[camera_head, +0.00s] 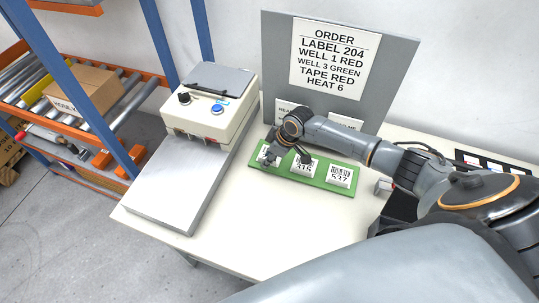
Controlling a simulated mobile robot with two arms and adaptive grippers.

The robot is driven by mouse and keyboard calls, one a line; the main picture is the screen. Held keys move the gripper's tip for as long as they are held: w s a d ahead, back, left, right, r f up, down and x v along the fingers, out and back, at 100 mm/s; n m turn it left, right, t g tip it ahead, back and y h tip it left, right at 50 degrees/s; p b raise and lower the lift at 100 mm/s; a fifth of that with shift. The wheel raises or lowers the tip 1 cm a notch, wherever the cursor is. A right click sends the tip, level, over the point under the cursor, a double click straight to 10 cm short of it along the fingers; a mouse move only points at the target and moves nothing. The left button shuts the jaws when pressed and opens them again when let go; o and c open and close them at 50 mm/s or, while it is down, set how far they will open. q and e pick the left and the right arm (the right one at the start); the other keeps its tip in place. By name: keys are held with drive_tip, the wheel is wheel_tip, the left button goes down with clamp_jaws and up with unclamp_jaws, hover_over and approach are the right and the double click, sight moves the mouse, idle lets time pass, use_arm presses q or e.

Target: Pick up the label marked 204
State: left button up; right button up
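A green label holder (320,184) lies on the white table with white labels in a row. The middle label reads 315 (303,170) and the right label reads 537 (340,177). A label at the left end (266,155) is mostly hidden by my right gripper, and its number cannot be read. My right gripper (288,158) is above the left part of the holder, with its two fingers spread apart. I see nothing held between them. My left gripper is not in view.
A grey board with an order sheet (334,56) naming label 204 stands behind the holder. A white machine (212,103) with a blue button and a metal plate (180,180) are at left. The table's front (255,235) is clear. A shelf holds a box (85,90).

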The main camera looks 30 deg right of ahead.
drive_tip(key=shift+f, duration=0.1)
clamp_jaws()
idle(0.3)
